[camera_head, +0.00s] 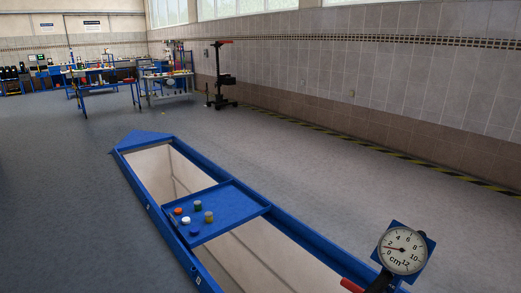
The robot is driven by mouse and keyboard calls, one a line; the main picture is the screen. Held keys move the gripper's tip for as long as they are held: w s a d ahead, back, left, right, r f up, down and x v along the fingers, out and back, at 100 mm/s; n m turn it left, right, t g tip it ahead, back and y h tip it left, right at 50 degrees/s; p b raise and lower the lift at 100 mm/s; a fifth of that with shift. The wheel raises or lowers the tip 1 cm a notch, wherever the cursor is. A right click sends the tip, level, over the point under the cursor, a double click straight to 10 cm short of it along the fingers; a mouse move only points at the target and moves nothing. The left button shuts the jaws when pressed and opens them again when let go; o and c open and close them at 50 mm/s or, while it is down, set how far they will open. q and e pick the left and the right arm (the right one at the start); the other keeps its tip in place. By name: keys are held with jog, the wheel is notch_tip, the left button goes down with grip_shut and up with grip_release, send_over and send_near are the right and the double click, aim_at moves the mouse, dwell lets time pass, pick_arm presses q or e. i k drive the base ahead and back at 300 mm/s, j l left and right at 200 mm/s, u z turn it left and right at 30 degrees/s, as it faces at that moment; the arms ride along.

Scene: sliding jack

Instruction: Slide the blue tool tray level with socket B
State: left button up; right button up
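The blue tool tray (238,201) lies across the long pit, between its two blue side rails. Several small round pieces, coloured orange, dark green, white, blue and olive, stand on its left half. Small white labels show on the left rail, one left of the tray (149,208) and one lower down (198,281); their letters are too small to read, so I cannot tell which marks socket B. Neither of my grippers can be made out in this view.
A round dial gauge (403,250) marked in cm stands at the lower right, with a red-ended dark handle (352,286) beside it. The pit's pale interior (160,172) is open beyond and before the tray. Grey floor is clear around it; workbenches stand far back.

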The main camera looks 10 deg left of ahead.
aim_at(232, 204)
jog(key=i+j, duration=0.2)
jog(key=j, duration=0.15)
jog(key=i+j, duration=0.2)
jog(key=j, duration=0.15)
jog(key=i+j+z, duration=0.1)
jog(key=j, duration=0.25)
jog(key=i+j, duration=0.45)
jog(key=j, duration=0.25)
jog(key=i+j+z, duration=0.1)
jog(key=j, duration=0.3)
jog(key=i+j, duration=0.45)
jog(key=j, duration=0.3)
